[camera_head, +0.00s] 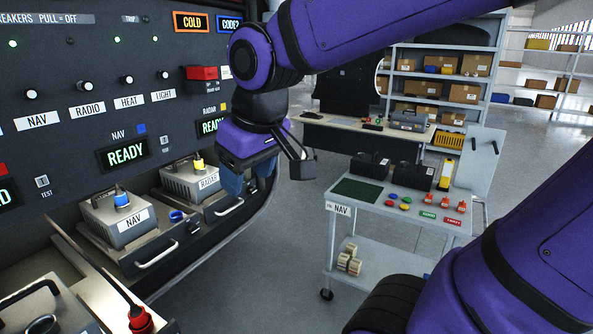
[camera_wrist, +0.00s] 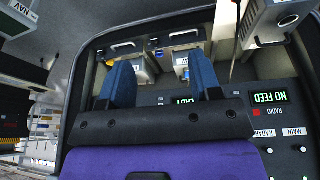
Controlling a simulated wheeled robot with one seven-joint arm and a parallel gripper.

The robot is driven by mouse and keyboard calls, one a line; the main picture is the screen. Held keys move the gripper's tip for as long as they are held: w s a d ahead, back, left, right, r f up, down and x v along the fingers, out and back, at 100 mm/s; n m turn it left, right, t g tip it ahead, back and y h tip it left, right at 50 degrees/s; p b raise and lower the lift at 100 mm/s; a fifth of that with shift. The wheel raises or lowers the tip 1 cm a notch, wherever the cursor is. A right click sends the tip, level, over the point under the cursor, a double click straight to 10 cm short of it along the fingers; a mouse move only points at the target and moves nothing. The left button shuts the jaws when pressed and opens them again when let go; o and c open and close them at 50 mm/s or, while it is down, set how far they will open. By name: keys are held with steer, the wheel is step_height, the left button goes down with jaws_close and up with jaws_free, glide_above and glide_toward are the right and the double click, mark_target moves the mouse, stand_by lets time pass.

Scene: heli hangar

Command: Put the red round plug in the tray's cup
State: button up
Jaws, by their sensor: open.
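A red round plug (camera_head: 140,319) shows at the lower left of the head view, cut off by the bottom edge. It stands beside a drawer-like tray whose front is partly out of frame. A small blue ring-like cup (camera_head: 177,215) sits on the NAV tray (camera_head: 150,245), beside the NAV box. My gripper (camera_head: 248,178) is open and empty, its blue fingers apart, in the air to the right of the RADAR box and well away from the red plug. In the wrist view my gripper (camera_wrist: 162,82) also shows open, with nothing between its fingers.
The NAV box (camera_head: 115,222) has a blue plug on top, and the RADAR box (camera_head: 192,182) a yellow one. The dark panel (camera_head: 75,120) rises behind them. A cart (camera_head: 350,205) with small red, green and yellow pieces stands right. Open floor lies between.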

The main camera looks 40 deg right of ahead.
steer(key=s+d+r+m+t, duration=0.1)
steer(key=s+d+m, duration=0.1)
steer(key=s+d, duration=0.2)
steer(key=s, duration=0.2)
steer(key=shift+s, duration=0.4)
